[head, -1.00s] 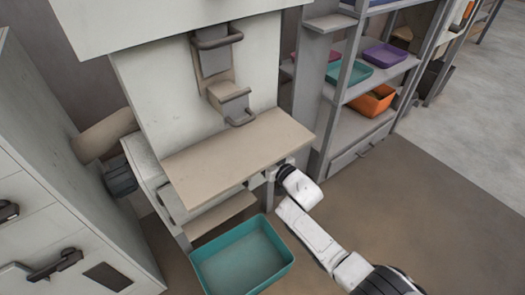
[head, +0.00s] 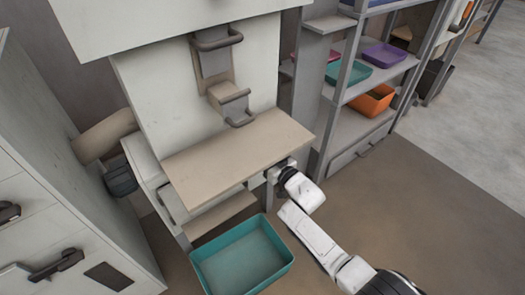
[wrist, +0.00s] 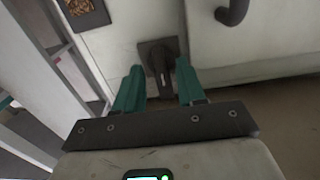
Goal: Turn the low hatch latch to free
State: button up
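The low hatch latch (wrist: 159,62) shows in the wrist view as a dark lever on a dark square plate, fixed to a pale panel. My gripper (wrist: 158,80) is open, with its two teal fingers on either side of the latch's lower end. I cannot tell whether the fingers touch it. In the head view my white arm (head: 315,235) reaches under the tan shelf of the machine, and the shelf hides the latch and my fingers.
A curved dark handle (wrist: 232,12) is right of the latch. A teal bin (head: 243,258) stands on the floor left of my arm. A rack with trays (head: 370,75) stands at the right. The floor in the right foreground is clear.

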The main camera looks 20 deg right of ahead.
jog(key=p+v, duration=0.5)
jog(key=v, duration=0.4)
jog(key=shift+s, duration=0.4)
jog(key=shift+r, duration=0.1)
jog(key=shift+d, duration=0.1)
